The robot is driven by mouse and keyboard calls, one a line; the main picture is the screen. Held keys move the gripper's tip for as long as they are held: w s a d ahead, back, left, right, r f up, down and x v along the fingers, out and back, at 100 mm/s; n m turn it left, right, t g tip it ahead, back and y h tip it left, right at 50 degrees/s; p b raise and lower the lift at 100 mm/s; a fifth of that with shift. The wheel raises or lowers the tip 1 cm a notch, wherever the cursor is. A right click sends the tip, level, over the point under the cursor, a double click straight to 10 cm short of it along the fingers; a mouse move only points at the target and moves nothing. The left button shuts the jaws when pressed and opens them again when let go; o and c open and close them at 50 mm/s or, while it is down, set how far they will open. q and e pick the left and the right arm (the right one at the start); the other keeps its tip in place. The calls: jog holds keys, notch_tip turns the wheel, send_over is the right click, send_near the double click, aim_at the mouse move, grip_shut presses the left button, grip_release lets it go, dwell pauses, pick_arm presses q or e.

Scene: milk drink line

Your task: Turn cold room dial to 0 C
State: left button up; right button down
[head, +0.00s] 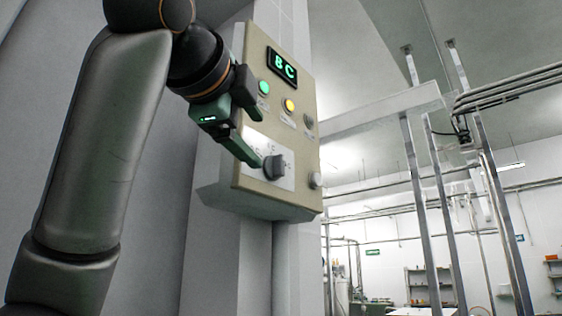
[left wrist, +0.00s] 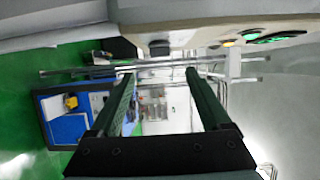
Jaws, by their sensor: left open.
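A beige control box (head: 238,185) hangs on a grey column in the head view. Its dark grey dial (head: 274,167) sits on a white scale plate near the bottom; the scale marks are too small to read. The green display (head: 282,66) seems to read "8 C". My left gripper (head: 258,139) is open in front of the box, with its lower fingertip close beside the dial; I cannot tell whether they touch. In the left wrist view both fingers (left wrist: 163,72) are spread with nothing between them, and the box face (left wrist: 205,32) lies along the top. My right gripper is not in view.
The box also carries a green lamp (head: 264,88), a yellow lamp (head: 290,105), a grey button (head: 309,121) and a pale knob (head: 315,180) at its lower right. Metal posts (head: 420,180) and pipes stand to the right. A blue-topped bench (left wrist: 68,118) shows in the left wrist view.

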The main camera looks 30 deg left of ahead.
aim_at(277, 166)
pick_arm(q)
jog(key=p+x, duration=0.2)
jog(key=x, duration=0.7)
jog(key=shift+w+a, duration=0.15)
jog(key=shift+w, duration=0.2)
jog(key=shift+w+a+p, duration=0.15)
jog(key=shift+w+p, duration=0.2)
jog(key=shift+w, duration=0.35)
jog(key=shift+c, duration=0.3)
grip_shut()
jog(key=shift+f, duration=0.1)
